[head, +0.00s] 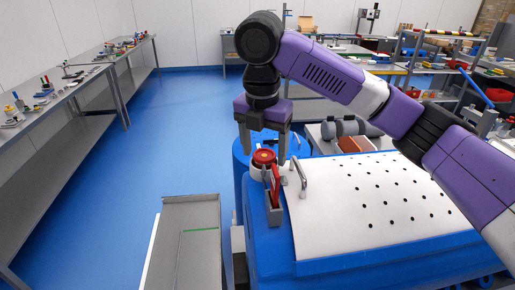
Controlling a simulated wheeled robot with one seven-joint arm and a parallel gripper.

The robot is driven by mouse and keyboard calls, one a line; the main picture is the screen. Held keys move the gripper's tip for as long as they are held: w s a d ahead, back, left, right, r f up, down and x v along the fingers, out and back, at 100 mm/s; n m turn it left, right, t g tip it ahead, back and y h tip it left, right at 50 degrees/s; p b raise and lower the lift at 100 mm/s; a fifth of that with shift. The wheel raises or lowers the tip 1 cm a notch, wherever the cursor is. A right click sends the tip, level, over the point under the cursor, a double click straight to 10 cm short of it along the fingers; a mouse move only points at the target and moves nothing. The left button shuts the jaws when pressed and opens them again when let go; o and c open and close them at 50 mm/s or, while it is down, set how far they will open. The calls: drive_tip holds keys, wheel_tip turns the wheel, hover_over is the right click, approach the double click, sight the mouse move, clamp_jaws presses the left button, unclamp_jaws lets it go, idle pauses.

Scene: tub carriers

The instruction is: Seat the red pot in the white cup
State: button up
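The red pot (263,156), round with a small yellowish centre, shows between and just below the fingertips. A gap shows on each side of it, so it does not look gripped. I cannot tell how far the fingertips are above or behind it. A white cup cannot be made out clearly; a pale part shows just under the red pot, too small to name.
A red-handled item (275,183) stands in a grey holder (274,213) just in front. A metal handle (299,173) rises from the white perforated top (375,200). A blue drum (241,160) stands behind. A grey tray (203,215) lies at left; blue floor (165,150) is open beyond.

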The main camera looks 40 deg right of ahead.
sight(261, 158)
drive_tip(key=shift+r, duration=0.1)
wheel_tip(261, 158, up, 12)
drive_tip(key=a, duration=0.1)
drive_tip(key=shift+s+a, duration=0.2)
drive_tip(key=shift+s, duration=0.05)
idle(0.4)
idle(0.5)
